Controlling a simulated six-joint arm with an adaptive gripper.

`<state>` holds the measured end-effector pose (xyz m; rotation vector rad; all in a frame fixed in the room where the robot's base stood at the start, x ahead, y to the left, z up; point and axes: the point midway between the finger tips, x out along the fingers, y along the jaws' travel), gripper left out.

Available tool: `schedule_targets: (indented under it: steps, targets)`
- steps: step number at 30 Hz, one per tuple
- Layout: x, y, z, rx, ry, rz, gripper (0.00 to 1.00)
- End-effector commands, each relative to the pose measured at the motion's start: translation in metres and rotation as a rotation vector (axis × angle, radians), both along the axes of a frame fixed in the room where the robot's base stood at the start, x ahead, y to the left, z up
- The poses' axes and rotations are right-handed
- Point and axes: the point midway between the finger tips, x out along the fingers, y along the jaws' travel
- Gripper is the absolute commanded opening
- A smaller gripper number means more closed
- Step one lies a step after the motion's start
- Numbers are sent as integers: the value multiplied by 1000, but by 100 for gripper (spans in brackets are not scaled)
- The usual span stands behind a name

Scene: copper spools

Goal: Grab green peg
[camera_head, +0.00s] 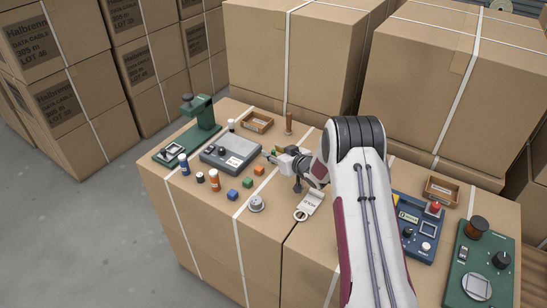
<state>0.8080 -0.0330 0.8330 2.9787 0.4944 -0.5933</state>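A small bit of green, which looks like the green peg (274,152), shows at the tips of my gripper (270,156), beyond the grey device. Most of it is hidden by the fingers. My gripper points left, low over the boxes' top. The fingers are too small in the picture to show whether they are apart or closed on the peg. A green cube (247,183) lies apart, in front of the gripper.
A grey device (230,153) and a green press (197,118) stand left of my gripper. Blue (232,195) and orange (259,170) cubes, a metal knob (256,204) and a tag (309,204) lie in front. A wooden tray (257,122) and brown peg (289,122) stand behind.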

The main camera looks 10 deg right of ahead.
Motion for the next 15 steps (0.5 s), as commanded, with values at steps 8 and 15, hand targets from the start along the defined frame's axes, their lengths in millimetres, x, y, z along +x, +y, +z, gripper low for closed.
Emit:
schedule_targets:
  steps: [8,15]
  targets:
    - [0,0,0,0,0,0,7]
    - [0,0,0,0,0,0,1]
